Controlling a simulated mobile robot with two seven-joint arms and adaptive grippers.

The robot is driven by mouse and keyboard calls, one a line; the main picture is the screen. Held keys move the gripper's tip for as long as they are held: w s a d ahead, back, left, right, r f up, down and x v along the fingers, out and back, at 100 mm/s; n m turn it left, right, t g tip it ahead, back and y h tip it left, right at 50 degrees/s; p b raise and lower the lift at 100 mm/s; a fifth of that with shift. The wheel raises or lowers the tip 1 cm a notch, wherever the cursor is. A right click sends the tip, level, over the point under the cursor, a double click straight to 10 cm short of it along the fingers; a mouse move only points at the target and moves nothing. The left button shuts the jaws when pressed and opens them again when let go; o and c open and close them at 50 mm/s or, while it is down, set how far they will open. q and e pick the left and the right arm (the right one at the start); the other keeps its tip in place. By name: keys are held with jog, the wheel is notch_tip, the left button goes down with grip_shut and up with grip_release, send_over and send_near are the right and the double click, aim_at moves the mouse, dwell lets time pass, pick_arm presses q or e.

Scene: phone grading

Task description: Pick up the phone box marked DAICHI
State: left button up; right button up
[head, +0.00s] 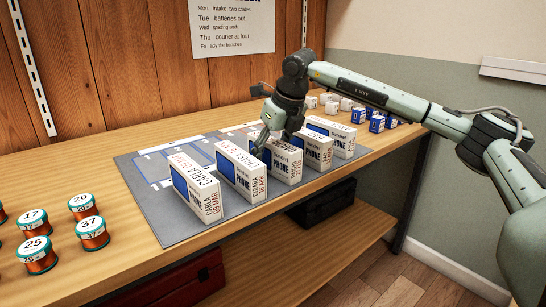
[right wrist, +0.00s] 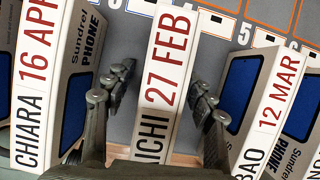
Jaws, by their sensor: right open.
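The white phone box marked DAICHI shows in the right wrist view (right wrist: 160,85) with "ICHI 27 FEB" readable on its edge; the start of the name is hidden. In the head view it is the third box (head: 287,163) of the row, standing upright on the grey mat. My right gripper (head: 266,140) is over this box, pointing down. In the right wrist view its open fingers (right wrist: 162,82) are on either side of the box, with gaps visible. My left gripper is out of view.
Close on either side stand the CHIARA box (right wrist: 40,80) and the BAO box (right wrist: 268,108). The CARLA box (head: 197,190) is at the row's near-left end and another box (head: 336,138) at its far end. Copper-coloured spools (head: 90,233) stand at left; small boxes (head: 358,115) stand behind.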

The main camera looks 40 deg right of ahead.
grip_shut()
jog(key=shift+r, duration=0.15)
